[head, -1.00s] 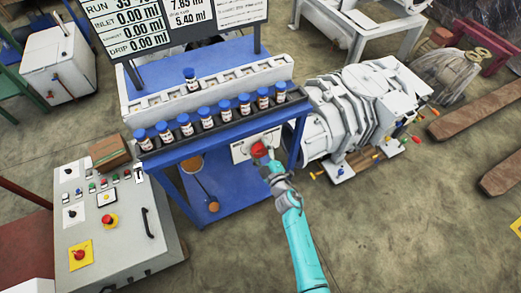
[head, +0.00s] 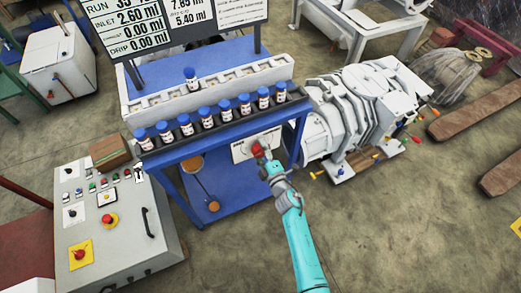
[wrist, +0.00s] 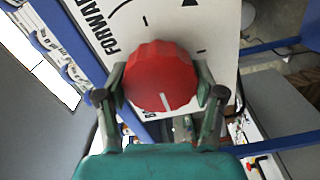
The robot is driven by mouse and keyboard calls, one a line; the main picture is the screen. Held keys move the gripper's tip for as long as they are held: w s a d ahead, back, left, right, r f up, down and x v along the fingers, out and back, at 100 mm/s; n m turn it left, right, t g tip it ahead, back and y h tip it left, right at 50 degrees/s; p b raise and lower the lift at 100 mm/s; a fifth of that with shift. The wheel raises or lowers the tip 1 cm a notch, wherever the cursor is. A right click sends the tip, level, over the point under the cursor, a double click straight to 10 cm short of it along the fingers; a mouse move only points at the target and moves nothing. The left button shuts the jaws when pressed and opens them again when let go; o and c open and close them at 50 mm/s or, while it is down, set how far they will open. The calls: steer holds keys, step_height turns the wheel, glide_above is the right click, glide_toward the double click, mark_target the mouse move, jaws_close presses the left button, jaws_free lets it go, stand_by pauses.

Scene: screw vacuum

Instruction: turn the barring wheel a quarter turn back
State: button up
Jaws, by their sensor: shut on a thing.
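The barring wheel is a round red knob (wrist: 158,72) on a white panel (wrist: 212,25) with black lettering, of which "FORWARD" is readable. Its white pointer line is at the lower edge, toward my gripper. In the head view the red wheel (head: 257,150) is on the front of the blue stand. My gripper (wrist: 161,82) has one finger on each side of the wheel and is shut on it; it also shows in the head view (head: 263,159). The lower lettering, starting with "B", is partly hidden by the wheel and a finger.
Several blue-capped bottles (head: 204,114) stand in a dark rack above the panel. A white screw pump (head: 362,112) is right of the stand. A grey control console (head: 120,245) stands at left. A readout board (head: 175,22) is above. Floor at lower right is clear.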

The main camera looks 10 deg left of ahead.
steer(key=o, duration=1.1)
steer(key=shift+o, duration=0.2)
steer(key=shift+s, duration=0.1)
steer(key=v, duration=1.2)
